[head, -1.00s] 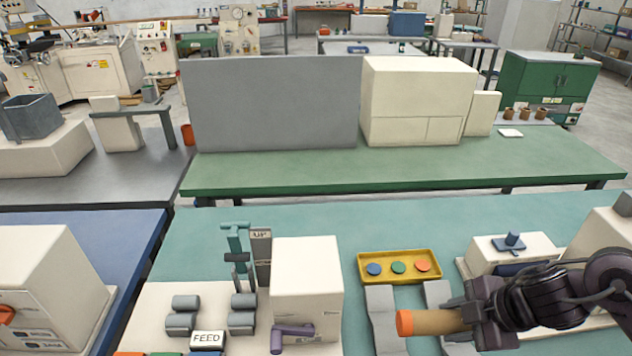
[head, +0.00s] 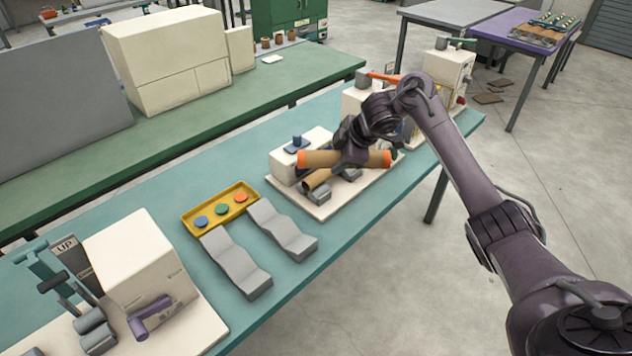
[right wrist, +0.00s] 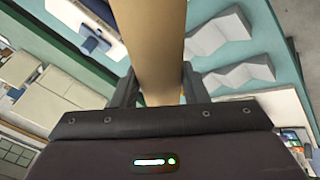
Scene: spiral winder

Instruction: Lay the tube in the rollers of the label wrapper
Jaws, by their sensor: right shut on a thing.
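The tube (head: 325,159) is brown with orange ends. My right gripper (head: 352,153) is shut around its middle and holds it level above a cream machine base in the head view. In the right wrist view the tube (right wrist: 150,45) runs between both fingers. The label wrapper (head: 150,265) is at the lower left, a cream box with a purple handle; its grey rollers (head: 92,330) show beside it, partly cut by the frame edge. No tube shows on the visible rollers. My left gripper is not in view.
Two grey wavy cradles (head: 285,230) lie empty between the wrapper and the base (head: 325,210). A yellow tray (head: 190,222) with coloured discs is behind them. A second brown tube (head: 316,180) lies on the base between grey blocks. The teal table's front edge borders open floor.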

